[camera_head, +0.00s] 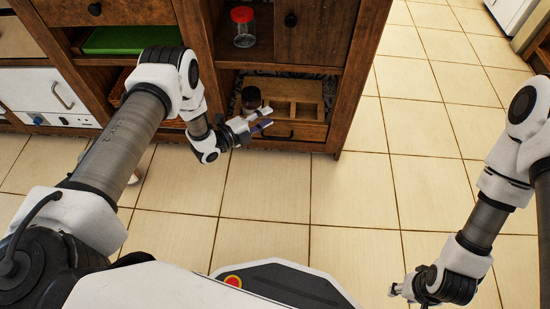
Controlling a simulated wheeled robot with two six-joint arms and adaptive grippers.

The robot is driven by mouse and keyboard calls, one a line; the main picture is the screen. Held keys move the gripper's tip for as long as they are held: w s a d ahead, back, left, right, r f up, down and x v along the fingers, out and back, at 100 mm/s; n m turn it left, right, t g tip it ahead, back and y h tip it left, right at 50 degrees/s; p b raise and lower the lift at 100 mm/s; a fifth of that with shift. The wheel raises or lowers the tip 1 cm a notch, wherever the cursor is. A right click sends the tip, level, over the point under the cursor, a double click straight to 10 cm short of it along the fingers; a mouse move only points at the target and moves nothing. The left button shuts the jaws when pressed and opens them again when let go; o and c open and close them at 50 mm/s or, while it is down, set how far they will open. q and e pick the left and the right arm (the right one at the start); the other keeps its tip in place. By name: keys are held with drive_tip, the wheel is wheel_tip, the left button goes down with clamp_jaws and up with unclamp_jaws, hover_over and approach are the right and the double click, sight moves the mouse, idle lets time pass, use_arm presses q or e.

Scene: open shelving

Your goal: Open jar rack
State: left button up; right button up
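The jar rack (305,131) is a low wooden drawer-like unit in the bottom right compartment of the brown wooden shelving, with a dark handle on its front and small wooden compartments on top. A jar with a dark lid (251,97) stands at its left. My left gripper (264,118) is in front of the rack's left part, its fingers apart and nothing seen between them. It hides part of the rack's front; I cannot tell whether it touches it. My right gripper (396,288) hangs low over the floor at the lower right, far from the rack; its fingers are too small to judge.
A red-lidded clear jar (243,28) stands on the shelf above, beside a closed wooden door (315,30) with a dark knob. The tiled floor (350,210) is clear.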

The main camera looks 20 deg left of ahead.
use_arm(q)
drive_tip(key=y+b, duration=0.1)
drive_tip(key=b, duration=0.7)
approach(275, 138)
drive_tip(key=w+f, duration=0.1)
drive_tip(key=w, duration=0.1)
drive_tip(key=shift+n, duration=0.3)
drive_tip(key=b+x, duration=0.2)
drive_tip(key=x, duration=0.2)
drive_tip(key=b+x, duration=0.1)
drive_tip(key=x, duration=0.3)
drive_tip(key=shift+d+b, duration=0.35)
drive_tip(key=shift+d, duration=0.05)
drive_tip(key=shift+w+r, duration=0.1)
drive_tip(key=shift+r, duration=0.05)
use_arm(e)
wheel_tip(275, 138, down, 16)
drive_tip(key=shift+w+r, duration=0.25)
drive_tip(key=shift+w, duration=0.15)
use_arm(q)
clamp_jaws()
